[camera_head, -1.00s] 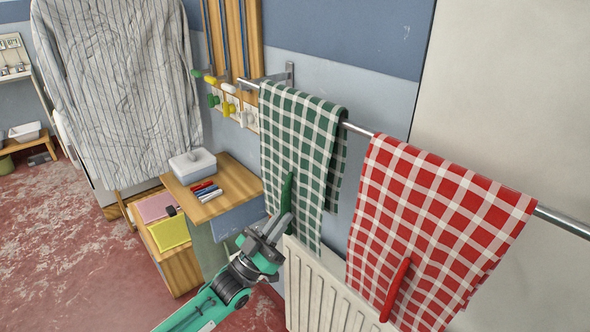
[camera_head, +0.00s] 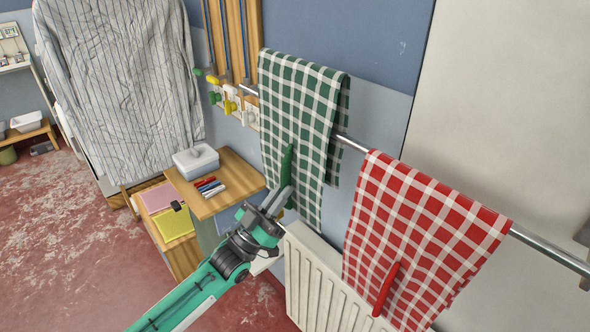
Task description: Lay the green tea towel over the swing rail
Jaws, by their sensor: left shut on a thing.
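The green checked tea towel (camera_head: 298,120) is folded over, with its fold clearly above the metal swing rail (camera_head: 362,146). Its front layer hangs in front of the rail, and a strip of its back layer shows at the right. The rail seems to pass between the layers, apart from the fold. A dark green grip (camera_head: 287,163) stands on the towel's front. My left gripper (camera_head: 283,196) is shut on this grip, below the rail's height. The gripper hides part of the towel's lower front. My right gripper is not in view.
A red checked towel (camera_head: 420,235) with a red grip hangs over the rail at the right. A white radiator (camera_head: 318,280) stands below. A wooden stand (camera_head: 235,172) with a white box and pens is at the left, and a striped cloth (camera_head: 115,80) hangs behind.

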